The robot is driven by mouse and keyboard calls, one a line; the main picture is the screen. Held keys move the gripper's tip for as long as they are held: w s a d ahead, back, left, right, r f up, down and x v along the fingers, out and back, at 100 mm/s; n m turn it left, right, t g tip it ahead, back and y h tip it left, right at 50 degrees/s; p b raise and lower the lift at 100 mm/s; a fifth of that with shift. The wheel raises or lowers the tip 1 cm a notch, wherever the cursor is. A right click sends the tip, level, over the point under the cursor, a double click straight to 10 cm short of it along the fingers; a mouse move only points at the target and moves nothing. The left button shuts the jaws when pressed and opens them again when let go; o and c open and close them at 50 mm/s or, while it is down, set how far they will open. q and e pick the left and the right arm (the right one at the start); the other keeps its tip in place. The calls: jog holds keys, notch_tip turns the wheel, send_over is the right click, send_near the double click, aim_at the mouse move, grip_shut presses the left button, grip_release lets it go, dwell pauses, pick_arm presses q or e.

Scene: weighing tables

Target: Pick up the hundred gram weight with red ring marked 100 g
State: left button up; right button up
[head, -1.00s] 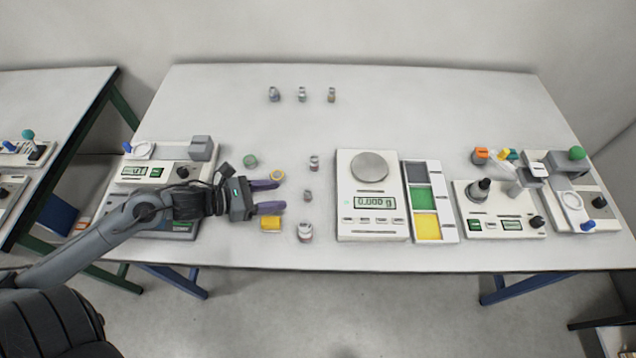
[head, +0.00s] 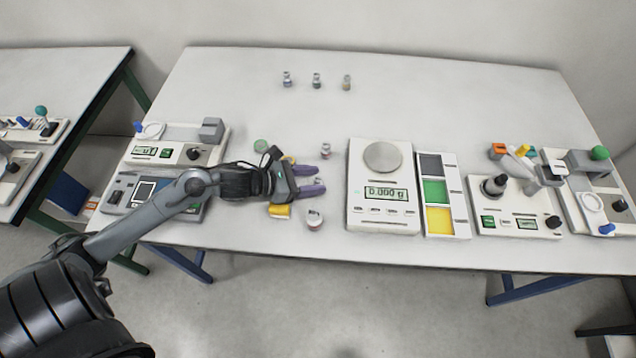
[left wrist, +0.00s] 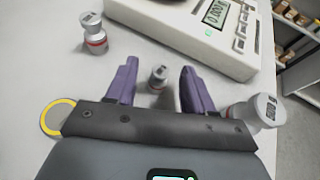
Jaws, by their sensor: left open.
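My left gripper (head: 312,181) is open, its purple fingers pointing right along the table. A small grey weight (left wrist: 158,73) stands upright between and slightly beyond the fingertips; it also shows in the head view (head: 319,181). A weight with a red ring (left wrist: 95,35) stands outside the left finger, at the back in the head view (head: 326,151). A larger weight with a red ring (left wrist: 258,112) stands beside the right finger, at the front in the head view (head: 314,220). Their marks are too small to read surely. My right gripper is not in view.
A balance (head: 382,225) reading 0.000 g stands just beyond the fingers. A tray with grey, green and yellow fields (head: 461,220) is beside it. Several small weights (head: 317,81) stand farther back.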

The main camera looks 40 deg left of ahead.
pick_arm(q)
jog(key=shift+x, duration=1)
grip_shut()
